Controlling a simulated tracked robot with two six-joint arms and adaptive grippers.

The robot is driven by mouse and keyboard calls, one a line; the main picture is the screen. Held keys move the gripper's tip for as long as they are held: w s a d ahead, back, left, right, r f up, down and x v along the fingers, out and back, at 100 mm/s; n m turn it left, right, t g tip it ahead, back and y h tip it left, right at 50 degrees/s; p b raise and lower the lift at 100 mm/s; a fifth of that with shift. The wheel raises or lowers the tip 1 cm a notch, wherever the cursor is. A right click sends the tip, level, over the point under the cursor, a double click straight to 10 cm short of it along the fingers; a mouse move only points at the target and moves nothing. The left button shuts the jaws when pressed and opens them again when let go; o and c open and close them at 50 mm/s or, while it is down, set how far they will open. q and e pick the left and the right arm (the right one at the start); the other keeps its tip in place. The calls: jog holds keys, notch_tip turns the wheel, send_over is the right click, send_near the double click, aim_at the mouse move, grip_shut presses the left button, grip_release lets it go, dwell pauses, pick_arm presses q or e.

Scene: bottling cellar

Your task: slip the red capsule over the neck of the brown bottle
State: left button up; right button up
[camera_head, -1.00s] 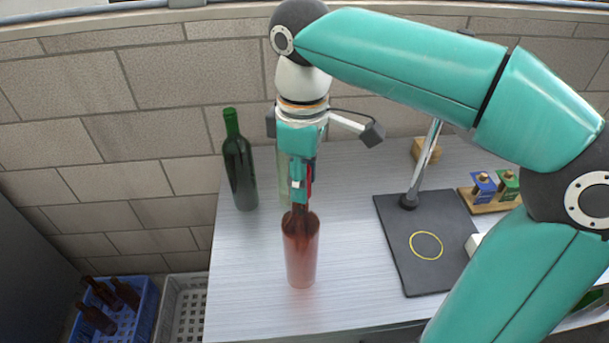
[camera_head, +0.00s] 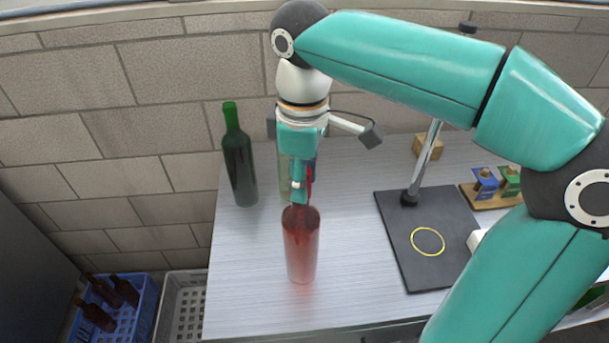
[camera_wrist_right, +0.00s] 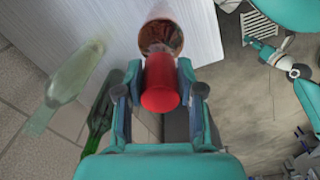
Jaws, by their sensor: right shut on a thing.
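The brown bottle (camera_head: 300,245) stands upright on the bench; it looks reddish in the head view. Its shoulder is just below my right gripper (camera_head: 300,198), and its neck is hidden. My right gripper is shut on the red capsule (camera_wrist_right: 160,84), which fills the space between the fingers in the right wrist view. Only a red sliver of the capsule (camera_head: 311,181) shows in the head view. In the wrist view the brown bottle (camera_wrist_right: 160,35) lies in line beyond the capsule; I cannot tell how far the neck is inside. My left gripper (camera_wrist_right: 258,48) appears small in the wrist view, its fingers unclear.
A green bottle (camera_head: 239,165) stands left of the gripper, and a pale clear bottle (camera_head: 284,178) stands behind it. A dark stand base (camera_head: 425,270) with a yellow ring is to the right. Blue (camera_head: 145,312) and grey (camera_head: 183,295) crates sit left of the bench.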

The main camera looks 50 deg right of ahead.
jog(key=shift+f, duration=0.2)
jog(key=o, duration=0.7)
jog(key=shift+r, duration=0.1)
notch_tip(320, 180, up, 11)
jog(key=shift+a+r, duration=0.1)
jog(key=shift+r, duration=0.3)
jog(key=shift+s+f, duration=0.1)
jog(key=shift+s, duration=0.05)
dwell(0.5)
